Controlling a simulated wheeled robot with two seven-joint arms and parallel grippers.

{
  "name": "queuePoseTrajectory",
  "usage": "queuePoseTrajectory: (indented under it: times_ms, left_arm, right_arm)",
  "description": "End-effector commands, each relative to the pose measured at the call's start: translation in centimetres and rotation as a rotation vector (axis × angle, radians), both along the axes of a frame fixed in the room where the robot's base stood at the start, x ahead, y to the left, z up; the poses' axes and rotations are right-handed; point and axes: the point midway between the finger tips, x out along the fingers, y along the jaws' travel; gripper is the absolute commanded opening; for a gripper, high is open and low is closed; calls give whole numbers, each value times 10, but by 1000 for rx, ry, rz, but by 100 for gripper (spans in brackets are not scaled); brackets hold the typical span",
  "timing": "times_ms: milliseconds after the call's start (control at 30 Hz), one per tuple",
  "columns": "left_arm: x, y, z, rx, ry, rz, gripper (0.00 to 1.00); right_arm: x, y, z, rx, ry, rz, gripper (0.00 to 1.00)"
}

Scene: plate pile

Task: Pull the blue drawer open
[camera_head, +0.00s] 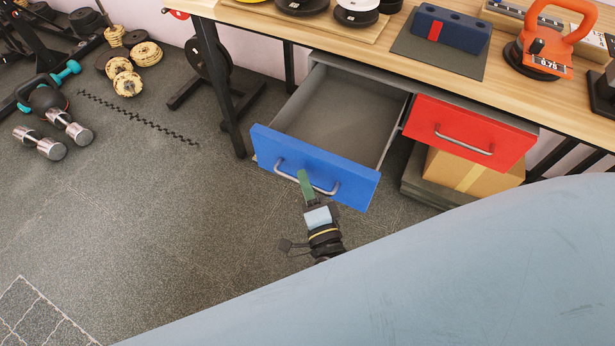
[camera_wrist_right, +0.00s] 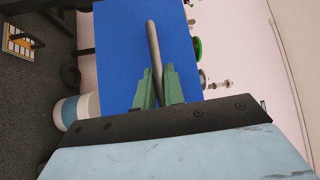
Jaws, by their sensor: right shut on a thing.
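The blue drawer (camera_head: 315,168) stands pulled out from under the wooden table, and its grey inside (camera_head: 345,115) looks empty. A curved metal handle (camera_head: 291,174) runs across its blue front. My right gripper (camera_head: 304,178) has green fingers and is at the handle's middle. In the right wrist view the blue front (camera_wrist_right: 118,50) fills the centre, and the handle (camera_wrist_right: 153,45) passes between the green fingers of my right gripper (camera_wrist_right: 158,85), which are shut on it. My left gripper is not in either view.
A shut red drawer (camera_head: 470,130) with a metal handle is to the right, above a cardboard box (camera_head: 470,172). Dumbbells (camera_head: 68,126) lie on the floor at left. The floor before the drawer is clear.

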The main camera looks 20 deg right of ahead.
Motion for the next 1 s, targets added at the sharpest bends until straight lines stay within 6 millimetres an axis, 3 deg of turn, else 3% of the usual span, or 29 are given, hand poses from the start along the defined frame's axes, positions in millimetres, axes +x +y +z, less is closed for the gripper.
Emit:
queuePoseTrajectory:
  times_ms: [133, 167, 233, 567, 733, 1000]
  left_arm:
    - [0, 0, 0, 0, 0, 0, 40]
    - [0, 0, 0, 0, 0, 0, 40]
    - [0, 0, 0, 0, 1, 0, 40]
    - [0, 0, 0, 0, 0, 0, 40]
    - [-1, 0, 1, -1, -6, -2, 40]
    - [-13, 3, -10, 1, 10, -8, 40]
  right_arm:
    - [0, 0, 0, -1, 1, 0, 0]
    - [0, 0, 0, -1, 1, 0, 12]
    - [0, 0, 0, -1, 1, 0, 20]
    - [-3, 0, -1, 0, 2, 1, 20]
    - [-27, 1, -4, -1, 5, 1, 20]
    - [-88, 5, -13, -1, 5, 1, 20]
